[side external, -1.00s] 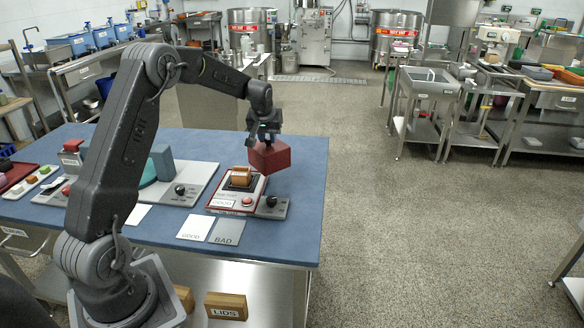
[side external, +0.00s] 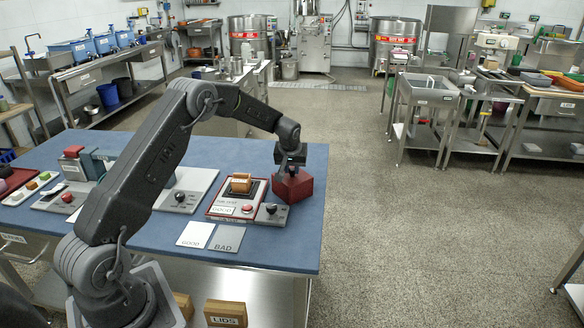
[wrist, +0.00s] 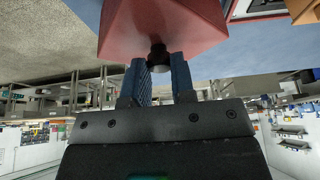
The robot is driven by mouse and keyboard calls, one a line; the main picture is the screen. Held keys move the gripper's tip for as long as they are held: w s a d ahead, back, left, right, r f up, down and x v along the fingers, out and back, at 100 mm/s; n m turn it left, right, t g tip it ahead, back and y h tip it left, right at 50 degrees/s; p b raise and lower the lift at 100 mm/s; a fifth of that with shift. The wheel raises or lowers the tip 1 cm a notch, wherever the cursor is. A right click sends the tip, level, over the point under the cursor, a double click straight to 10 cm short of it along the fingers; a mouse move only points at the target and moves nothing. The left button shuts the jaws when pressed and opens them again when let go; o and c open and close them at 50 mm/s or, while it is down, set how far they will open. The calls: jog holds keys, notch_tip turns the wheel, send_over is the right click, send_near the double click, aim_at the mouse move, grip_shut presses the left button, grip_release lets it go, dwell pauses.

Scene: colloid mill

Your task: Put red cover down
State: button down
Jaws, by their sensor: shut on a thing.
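The red cover (side external: 293,187) is a box-like red piece at the right edge of the blue table, beside the test station. My gripper (side external: 291,168) is above it, pointing down, shut on a small dark knob on its top. In the wrist view the red cover (wrist: 160,28) fills the top middle, and the two blue-padded fingers of my gripper (wrist: 160,72) close on the dark knob. The cover looks level and at or very near the table top; I cannot tell whether it touches.
The test station (side external: 222,212) with a brown block (side external: 241,183) and a red button stands just left of the cover. A white GOOD card (side external: 195,235) and a grey BAD card (side external: 227,239) lie in front. The table's right edge (side external: 318,225) is close to the cover.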

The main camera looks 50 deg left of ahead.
jog(key=shift+f, duration=0.1)
jog(key=c, duration=1)
grip_release()
jog(key=shift+o, duration=0.2)
jog(key=s+d+r+m, duration=0.1)
jog(key=s+d+r, duration=0.4)
jog(key=r, duration=0.4)
jog(key=s+d+r+m, duration=0.1)
jog(key=s+d+r, duration=0.4)
jog(key=r, duration=0.5)
jog(key=s+d+m+h, duration=0.1)
jog(key=s+d+m, duration=0.1)
jog(key=s+d, duration=0.3)
jog(key=s+d+r+m+t+h, duration=0.1)
jog(key=s+d, duration=0.5)
jog(key=s, duration=0.6)
jog(key=s+d+r+m+t+h, duration=0.1)
jog(key=s+d+m, duration=0.3)
jog(key=s+d, duration=0.2)
jog(key=s, duration=0.2)
jog(key=shift+s+r, duration=0.15)
jog(key=shift+s, duration=0.25)
